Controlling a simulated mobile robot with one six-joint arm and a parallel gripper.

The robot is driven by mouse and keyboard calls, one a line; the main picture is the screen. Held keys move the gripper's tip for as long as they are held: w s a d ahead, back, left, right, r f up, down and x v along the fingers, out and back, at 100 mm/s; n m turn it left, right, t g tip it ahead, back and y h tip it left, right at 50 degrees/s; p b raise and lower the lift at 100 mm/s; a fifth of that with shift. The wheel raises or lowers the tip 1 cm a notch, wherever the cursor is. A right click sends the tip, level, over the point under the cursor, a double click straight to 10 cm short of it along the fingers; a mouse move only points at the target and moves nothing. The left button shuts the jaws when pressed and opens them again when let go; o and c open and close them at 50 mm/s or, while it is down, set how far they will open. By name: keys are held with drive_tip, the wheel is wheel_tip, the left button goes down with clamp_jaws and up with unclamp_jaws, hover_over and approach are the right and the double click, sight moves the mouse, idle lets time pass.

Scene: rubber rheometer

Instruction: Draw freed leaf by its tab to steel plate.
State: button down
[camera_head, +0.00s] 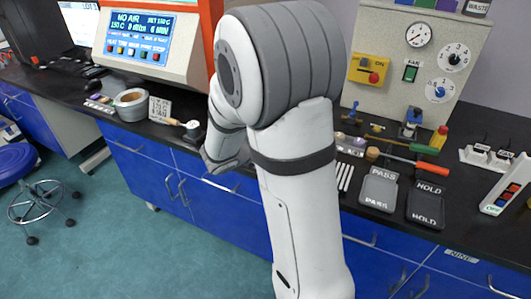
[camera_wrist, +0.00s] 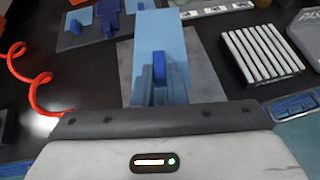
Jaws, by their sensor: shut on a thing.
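In the wrist view a light blue leaf (camera_wrist: 174,35) stretches away from my gripper, with a darker blue tab (camera_wrist: 158,66) standing at its near part. My gripper (camera_wrist: 156,82) is shut on the tab; its fingertips are small and partly merge with the blue. A grey steel plate (camera_wrist: 207,82) lies under and beside the leaf on the black bench. Whether the leaf touches the plate, I cannot tell. In the head view my arm hides the gripper, the leaf and the plate.
In the wrist view an orange coiled cord (camera_wrist: 36,85) lies left, a dark plate with blue pieces (camera_wrist: 68,42) upper left, and a white ribbed block (camera_wrist: 262,52) right. In the head view PASS (camera_head: 378,191) and HOLD (camera_head: 427,206) trays lie right of my arm.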

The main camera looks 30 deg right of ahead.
drive_tip(key=shift+a, duration=0.15)
drive_tip(key=shift+f+b, duration=2.65)
drive_tip(key=shift+f, duration=0.2)
drive_tip(key=c, duration=1.4)
unclamp_jaws()
drive_tip(key=shift+s+d+r+p+v, duration=0.15)
drive_tip(key=shift+p+v, duration=0.45)
drive_tip(key=shift+v, duration=0.6)
drive_tip(key=shift+s+d+r+p+v, duration=0.1)
drive_tip(key=shift+p+v, duration=0.55)
drive_tip(key=shift+v, duration=0.55)
drive_tip(key=shift+s+d+r+p+v, duration=0.15)
drive_tip(key=shift+p+v, duration=0.45)
drive_tip(key=shift+v, duration=0.55)
